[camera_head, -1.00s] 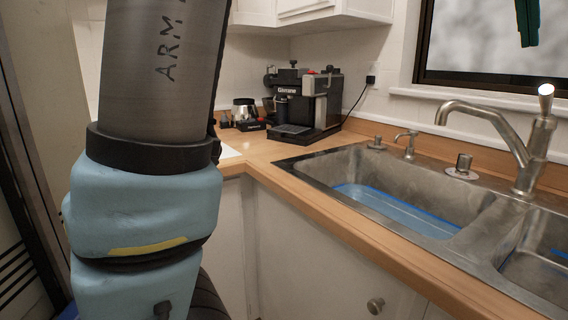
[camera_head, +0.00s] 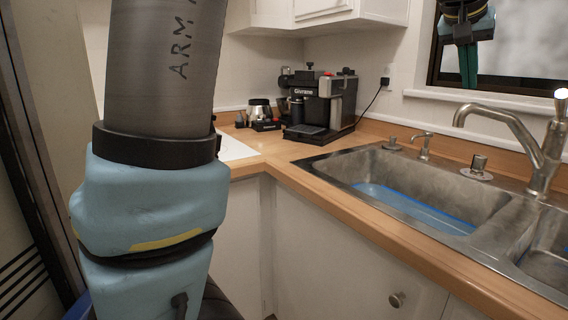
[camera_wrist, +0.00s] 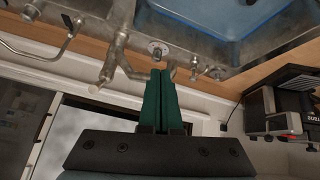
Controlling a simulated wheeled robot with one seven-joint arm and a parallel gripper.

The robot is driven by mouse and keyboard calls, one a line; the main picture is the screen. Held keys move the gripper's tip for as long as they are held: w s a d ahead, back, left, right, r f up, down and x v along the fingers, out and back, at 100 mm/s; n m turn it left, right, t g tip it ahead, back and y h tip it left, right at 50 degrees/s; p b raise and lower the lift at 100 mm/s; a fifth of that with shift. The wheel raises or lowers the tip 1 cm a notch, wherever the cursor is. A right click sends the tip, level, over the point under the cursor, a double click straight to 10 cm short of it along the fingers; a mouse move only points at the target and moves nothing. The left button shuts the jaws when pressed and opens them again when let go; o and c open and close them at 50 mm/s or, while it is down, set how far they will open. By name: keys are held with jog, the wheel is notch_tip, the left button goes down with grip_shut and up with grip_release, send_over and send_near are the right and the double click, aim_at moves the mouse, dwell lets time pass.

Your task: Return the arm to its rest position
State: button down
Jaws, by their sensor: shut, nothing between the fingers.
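My gripper (camera_head: 469,66) hangs at the top right of the head view, in front of the window and above the sink's back edge. Its green fingers point down. In the wrist view my gripper (camera_wrist: 161,88) has its two green fingers together, with nothing between them. The fingers are apart from the faucet and the sink. My blue and grey arm fills the left of the head view and hides part of the counter and the wall behind it.
A steel double sink (camera_head: 330,163) with a tall faucet (camera_head: 505,122) is at the right. A black coffee machine (camera_head: 318,103) stands in the counter corner. White cabinets (camera_head: 345,255) lie below the wooden counter. The counter left of the sink is mostly clear.

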jog(key=w+a+f+n+y+p, duration=0.1)
jog(key=w+a+f+n+y, duration=0.15)
jog(key=a+f, duration=0.8)
jog(key=w+a+f+n+y+p, duration=0.2)
jog(key=w+a+f, duration=0.35)
jog(key=a, duration=0.85)
jog(key=s+a+f+n+g, duration=0.1)
jog(key=s+a+f, duration=0.4)
jog(key=a, duration=0.4)
jog(key=s+a+f+n+g+y+p, duration=0.1)
jog(key=s+a+f+g, duration=0.1)
jog(key=s+a+f, duration=0.4)
jog(key=s+a, duration=0.1)
jog(key=a, duration=0.1)
jog(key=shift+s+a+f, duration=0.2)
jog(key=shift+a+f, duration=0.05)
jog(key=shift+a, duration=0.1)
